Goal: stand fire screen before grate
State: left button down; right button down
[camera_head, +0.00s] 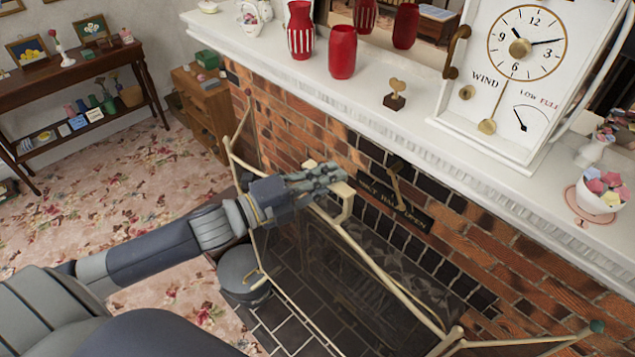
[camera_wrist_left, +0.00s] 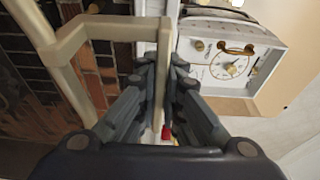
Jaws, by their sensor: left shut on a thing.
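The fire screen (camera_head: 345,275) has a pale brass frame and dark see-through mesh. It stands in front of the brick fireplace, over dark hearth tiles, with side panels angled outward. My left gripper (camera_head: 335,178) is shut on the screen's handle (camera_head: 346,207) at its top rail. In the left wrist view the handle (camera_wrist_left: 110,24) runs down between the closed fingers (camera_wrist_left: 163,112). The grate is not clear behind the mesh; I see only dark patterned shapes there. I cannot tell whether the screen's feet touch the hearth. My right gripper is not in view.
The white mantel (camera_head: 400,118) holds red vases (camera_head: 342,52), a large clock (camera_head: 525,42) and a bowl (camera_head: 600,193). A brass lever (camera_head: 397,187) sticks out of a black plaque below. A dark round bucket (camera_head: 240,270) stands close left of the screen. Floral carpet (camera_head: 110,180) is open at left.

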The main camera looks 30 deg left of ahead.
pick_arm(q)
jog(key=shift+w+a+x, duration=0.45)
jog(key=shift+a+x, duration=0.25)
jog(key=shift+x, duration=3.25)
notch_tip(320, 180, down, 34)
jog(key=b, duration=2.4)
jog(key=shift+f+b, duration=1.25)
jog(key=shift+f, duration=0.2)
